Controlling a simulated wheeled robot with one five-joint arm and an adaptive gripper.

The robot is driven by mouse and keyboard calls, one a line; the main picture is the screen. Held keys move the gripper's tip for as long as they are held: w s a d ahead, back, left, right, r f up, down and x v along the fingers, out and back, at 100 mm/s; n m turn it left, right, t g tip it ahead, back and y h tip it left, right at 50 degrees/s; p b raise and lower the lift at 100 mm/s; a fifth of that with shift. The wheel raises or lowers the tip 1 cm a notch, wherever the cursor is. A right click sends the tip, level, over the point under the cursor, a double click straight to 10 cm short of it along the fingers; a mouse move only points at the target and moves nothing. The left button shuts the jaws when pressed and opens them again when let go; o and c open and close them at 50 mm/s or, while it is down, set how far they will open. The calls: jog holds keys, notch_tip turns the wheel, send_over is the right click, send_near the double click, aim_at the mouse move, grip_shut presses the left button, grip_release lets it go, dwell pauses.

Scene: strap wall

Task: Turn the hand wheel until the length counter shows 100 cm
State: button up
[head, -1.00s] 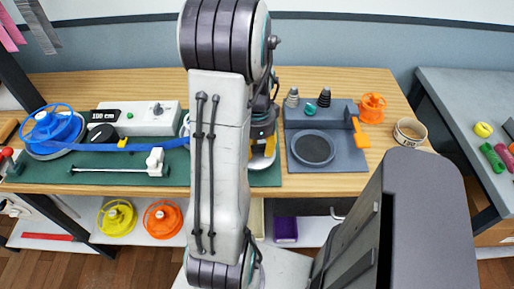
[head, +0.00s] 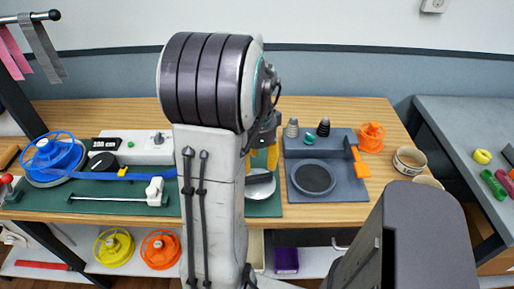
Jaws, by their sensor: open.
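The length counter (head: 107,144) is a small black display on a white box at the back left of the bench, and it appears to read 100 cm, though the digits are small. A silver round part (head: 260,185), which may be the hand wheel, shows at the right end of the green mat, partly hidden by my arm. My gripper (head: 262,160) is open just above and behind that part, with yellow fingers partly covered by my arm. I cannot tell whether it touches the part. A blue spool (head: 55,160) stands at left, and a blue strap (head: 150,173) runs from it rightward behind my arm.
A grey tray (head: 340,181) with a dark round recess and an orange lever (head: 360,163) lies right of the mat. An orange spool (head: 371,136) and a tape roll (head: 409,159) stand further right. Yellow (head: 114,246) and orange (head: 160,249) spools sit on the shelf below.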

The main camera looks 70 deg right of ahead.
jog(key=shift+r, duration=2.35)
dwell(0.6)
jog(key=a+f+n, duration=0.4)
jog(key=a+n, duration=0.2)
jog(key=n, duration=0.7)
jog(key=w+a+r+n+t, duration=0.1)
jog(key=w+a+n, duration=0.3)
jog(key=a, duration=0.5)
jog(key=w+a+r+n+t, duration=0.1)
jog(key=w+a+r+n, duration=0.1)
jog(key=w+a+n, duration=0.2)
jog(key=w+a+r+n+t, duration=0.1)
jog(key=w+a+n, duration=0.4)
jog(key=a, duration=0.8)
jog(key=shift+a+r+n+t, duration=0.35)
jog(key=shift+r+n, duration=0.35)
jog(key=shift+n, duration=1.2)
